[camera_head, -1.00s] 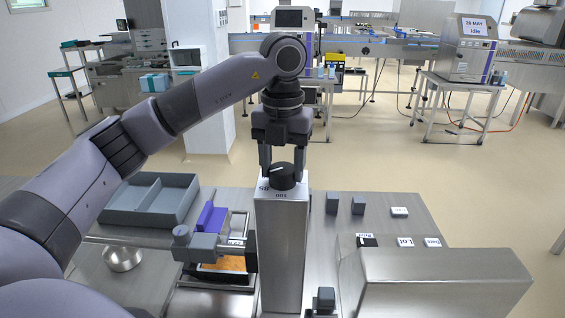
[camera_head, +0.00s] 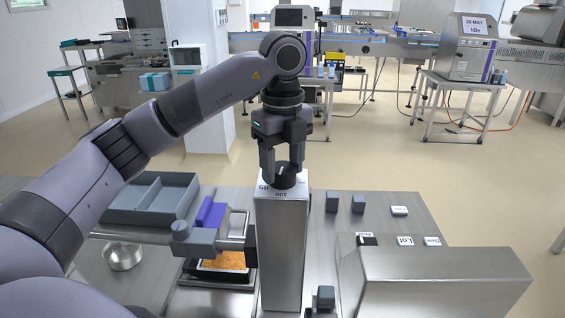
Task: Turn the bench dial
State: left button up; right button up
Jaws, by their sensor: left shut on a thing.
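The bench dial (camera_head: 284,181) is a round black knob on top of a tall steel post (camera_head: 282,245). A white pointer mark shows on it, and the numbers 85 and 100 are printed beside it. My left gripper (camera_head: 283,172) comes down from above, its two fingers on either side of the dial, shut on it. The fingers partly hide the dial's top. My right gripper is not in view.
A grey divided tray (camera_head: 150,222) and a metal bowl (camera_head: 122,256) lie left of the post. A sealing fixture with a purple block (camera_head: 210,212) and an orange-filled tray (camera_head: 222,262) stands beside it. A steel housing (camera_head: 440,283), small grey blocks (camera_head: 332,202) and labels lie right.

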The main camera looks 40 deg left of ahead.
aim_at(282, 167)
pick_arm(q)
jog(key=shift+n, duration=0.7)
jog(key=o, duration=1)
jog(key=shift+o, duration=0.2)
jog(key=shift+r, duration=3.6)
jog(key=shift+s, duration=0.1)
